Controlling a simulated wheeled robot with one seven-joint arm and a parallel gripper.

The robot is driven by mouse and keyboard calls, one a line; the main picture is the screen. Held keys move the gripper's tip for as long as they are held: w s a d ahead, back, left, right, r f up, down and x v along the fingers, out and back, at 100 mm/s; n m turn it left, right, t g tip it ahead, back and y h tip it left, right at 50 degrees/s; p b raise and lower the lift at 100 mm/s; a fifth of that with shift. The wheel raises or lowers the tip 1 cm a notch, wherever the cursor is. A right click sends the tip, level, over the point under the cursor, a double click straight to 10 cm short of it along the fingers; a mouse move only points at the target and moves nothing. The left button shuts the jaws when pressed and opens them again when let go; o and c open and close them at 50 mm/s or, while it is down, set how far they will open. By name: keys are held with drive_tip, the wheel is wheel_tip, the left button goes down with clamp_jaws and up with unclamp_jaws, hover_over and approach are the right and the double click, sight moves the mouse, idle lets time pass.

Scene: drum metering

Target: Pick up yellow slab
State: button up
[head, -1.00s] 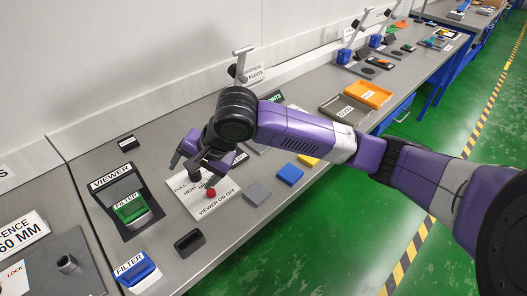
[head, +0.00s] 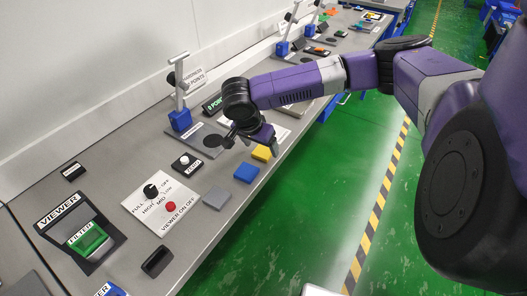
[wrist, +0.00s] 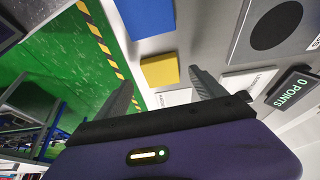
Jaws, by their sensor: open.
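The yellow slab (head: 261,153) lies flat on the grey bench near its front edge, just beyond the blue slab (head: 246,173). In the wrist view the yellow slab (wrist: 160,71) shows ahead of the jaws, between the lines of the two fingers, with the blue slab (wrist: 150,18) next to it. My gripper (head: 250,145) is above the bench close to the yellow slab. In the wrist view my gripper (wrist: 160,88) is open and empty, its fingers spread wide.
A grey slab (head: 216,197) and a white panel with a red knob (head: 170,206) lie nearer on the bench. A blue-based press stand (head: 180,119) stands behind the gripper. A 0 POINTS display (wrist: 293,90) sits to the right in the wrist view. The green floor is beyond the bench edge.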

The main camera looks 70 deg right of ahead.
sight(263, 152)
drive_tip(key=shift+x, duration=1.5)
drive_tip(key=shift+w, duration=0.1)
drive_tip(key=shift+c, duration=0.2)
drive_tip(key=c, duration=1.4)
drive_tip(key=shift+r, duration=0.1)
drive_tip(key=shift+c, duration=0.2)
